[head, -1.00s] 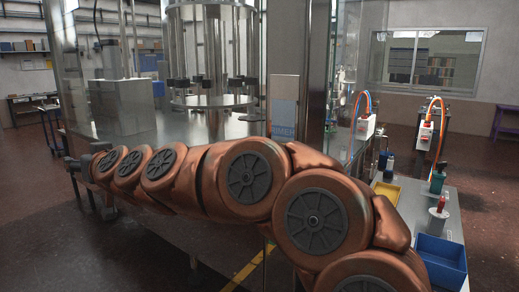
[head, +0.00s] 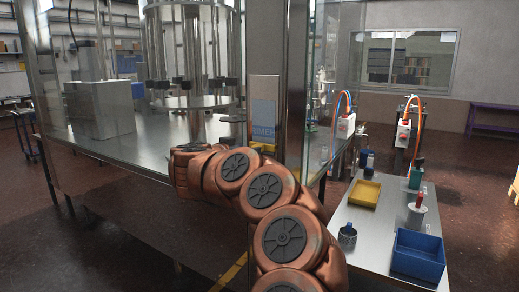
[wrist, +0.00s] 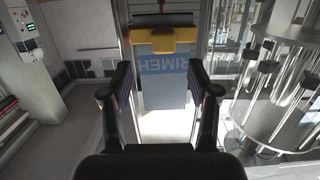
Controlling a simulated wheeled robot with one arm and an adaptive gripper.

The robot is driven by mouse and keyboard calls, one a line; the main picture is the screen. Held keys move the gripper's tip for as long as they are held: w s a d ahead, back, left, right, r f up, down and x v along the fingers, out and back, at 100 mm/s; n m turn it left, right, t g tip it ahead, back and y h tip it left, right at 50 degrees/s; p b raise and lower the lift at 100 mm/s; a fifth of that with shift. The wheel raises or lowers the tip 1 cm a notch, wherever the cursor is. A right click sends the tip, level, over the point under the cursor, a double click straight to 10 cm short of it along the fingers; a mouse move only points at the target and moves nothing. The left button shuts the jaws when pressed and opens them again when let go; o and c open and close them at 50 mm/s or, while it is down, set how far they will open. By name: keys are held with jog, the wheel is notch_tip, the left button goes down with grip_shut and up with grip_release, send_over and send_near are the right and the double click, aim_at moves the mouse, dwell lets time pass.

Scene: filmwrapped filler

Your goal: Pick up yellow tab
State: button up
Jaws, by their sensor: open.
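The yellow tab (wrist: 164,42) shows upper middle in the wrist view, a wide yellow piece against a pale panel with blue upside-down lettering. In the head view a small part of the tab (head: 262,147) shows just below the panel, above my arm. My gripper (wrist: 160,76) is open, its two dark fingers spread to either side of the panel in the picture. Nothing is between the fingers, and the tab appears beyond their tips. In the head view my gripper is hidden behind my arm.
The lettered panel (head: 264,100) is on a metal post beside a glass enclosure. Inside stands a round steel carousel (head: 195,102). At right, a bench (head: 345,225) holds a yellow tray (head: 365,194), a blue bin (head: 418,254) and a metal cup (head: 347,237).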

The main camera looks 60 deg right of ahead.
aim_at(257, 145)
jog(key=shift+w+d+f+p, duration=0.1)
jog(key=shift+d+p, duration=0.2)
jog(key=shift+d, duration=0.9)
jog(key=shift+w+d+f+p, duration=0.15)
jog(key=shift+d+p, duration=0.15)
jog(key=shift+d, duration=0.95)
jog(key=shift+w+d+f+p, duration=0.1)
jog(key=shift+d+p, duration=0.2)
jog(key=shift+d, duration=0.9)
jog(key=c, duration=1.1)
